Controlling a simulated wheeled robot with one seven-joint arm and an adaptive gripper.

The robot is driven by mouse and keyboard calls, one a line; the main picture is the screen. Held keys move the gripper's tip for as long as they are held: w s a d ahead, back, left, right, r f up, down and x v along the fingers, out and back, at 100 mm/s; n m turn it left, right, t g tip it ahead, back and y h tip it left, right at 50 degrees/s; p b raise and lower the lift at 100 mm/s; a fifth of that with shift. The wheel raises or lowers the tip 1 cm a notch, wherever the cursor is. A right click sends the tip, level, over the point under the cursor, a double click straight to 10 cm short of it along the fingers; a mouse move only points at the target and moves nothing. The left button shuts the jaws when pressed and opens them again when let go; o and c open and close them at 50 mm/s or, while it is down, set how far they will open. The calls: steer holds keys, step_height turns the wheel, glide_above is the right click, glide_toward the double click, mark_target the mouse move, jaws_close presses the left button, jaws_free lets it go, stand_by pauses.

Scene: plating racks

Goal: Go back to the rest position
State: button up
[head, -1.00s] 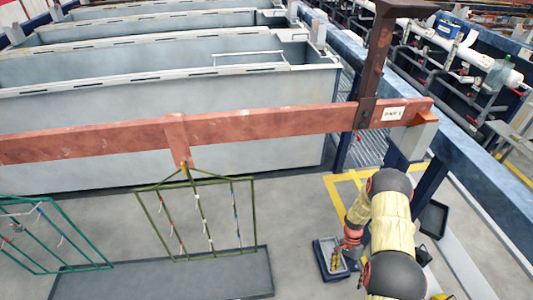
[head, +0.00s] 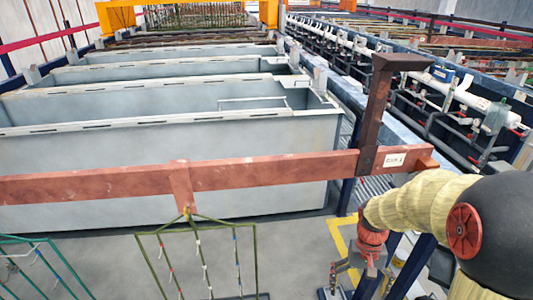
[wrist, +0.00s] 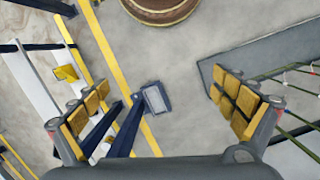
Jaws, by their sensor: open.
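My gripper (wrist: 160,112) is open and empty in the wrist view, its yellow-padded fingers wide apart over the grey floor. In the head view my gripper (head: 341,278) hangs low at the right, below the end of the copper-coloured bar, partly cut by the lower edge. My arm is bent, with a large dark joint near the camera. A green wire rack (head: 205,258) hangs from the bar (head: 270,172) left of the gripper. Its lower part is out of the head view. Part of a rack (wrist: 300,78) also shows at the right of the wrist view.
Grey tanks (head: 170,160) stand behind the bar. A teal rack (head: 40,265) is at the lower left. A dark post (head: 378,110) rises near the bar's right end.

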steer(key=s+a+r+t, duration=0.2)
steer(key=s+r, duration=0.2)
steer(key=r, duration=0.3)
steer(key=s+a+r+n+t+p, duration=0.1)
steer(key=s+a+r+t, duration=0.2)
steer(key=s+r, duration=0.2)
steer(key=s+a+r+n+t, duration=0.1)
steer(key=s+r, duration=0.3)
steer(key=r, duration=0.7)
steer(key=shift+s+a+t, duration=0.15)
steer(key=shift+a+t, duration=0.5)
steer(key=shift+t, duration=0.25)
steer(key=shift+c, duration=0.4)
